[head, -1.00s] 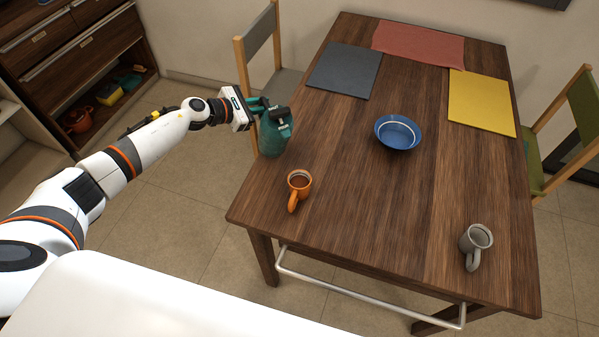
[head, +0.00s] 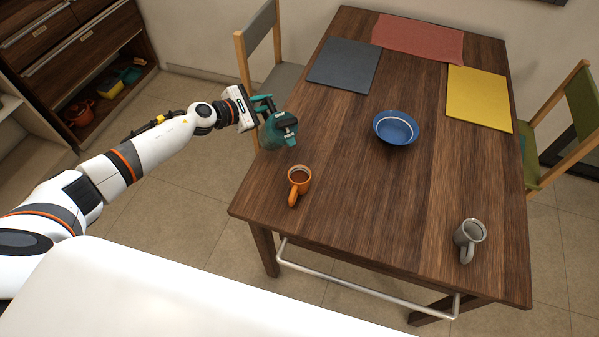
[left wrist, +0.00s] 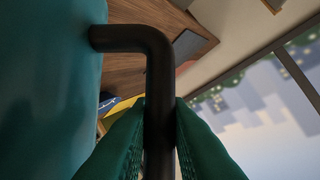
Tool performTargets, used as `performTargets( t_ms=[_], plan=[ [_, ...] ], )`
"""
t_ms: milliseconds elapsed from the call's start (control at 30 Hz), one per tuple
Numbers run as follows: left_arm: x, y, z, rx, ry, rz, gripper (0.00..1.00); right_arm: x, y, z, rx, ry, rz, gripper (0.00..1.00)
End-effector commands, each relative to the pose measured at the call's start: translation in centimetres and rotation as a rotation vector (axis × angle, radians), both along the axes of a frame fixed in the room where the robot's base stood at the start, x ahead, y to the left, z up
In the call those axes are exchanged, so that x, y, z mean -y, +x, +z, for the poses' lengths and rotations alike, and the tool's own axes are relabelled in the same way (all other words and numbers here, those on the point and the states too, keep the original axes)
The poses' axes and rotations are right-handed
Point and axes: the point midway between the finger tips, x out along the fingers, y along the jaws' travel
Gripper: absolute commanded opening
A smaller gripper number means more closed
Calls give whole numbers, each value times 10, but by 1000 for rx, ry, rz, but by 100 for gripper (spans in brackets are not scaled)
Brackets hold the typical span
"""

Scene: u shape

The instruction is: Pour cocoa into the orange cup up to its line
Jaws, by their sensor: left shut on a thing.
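The orange cup (head: 304,187) stands upright on the table near its left front corner. Brown liquid shows inside it; its line cannot be made out. My left gripper (head: 268,104) is shut on the black handle of a teal jug (head: 272,136) and holds it at the table's left edge, behind and left of the cup. The jug looks tilted towards the cup, and no stream shows. In the left wrist view the green fingers (left wrist: 160,125) close on the black handle (left wrist: 158,75), beside the teal body (left wrist: 45,80). My right gripper is out of view.
On the wooden table (head: 350,210), a blue bowl (head: 396,128) stands in the middle and a grey mug (head: 469,238) at the front right. Grey (head: 344,65), red (head: 418,38) and yellow (head: 479,97) mats lie at the back and sides. Chairs stand at both sides.

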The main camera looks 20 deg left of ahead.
Motion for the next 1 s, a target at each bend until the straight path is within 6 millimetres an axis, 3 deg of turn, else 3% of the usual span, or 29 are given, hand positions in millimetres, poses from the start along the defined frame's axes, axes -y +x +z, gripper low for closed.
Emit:
performTargets(
  t_ms=[1000],
  plan=[
    [5, -3, 8, 48, 39, 2, 0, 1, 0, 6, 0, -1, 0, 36]
  ],
)
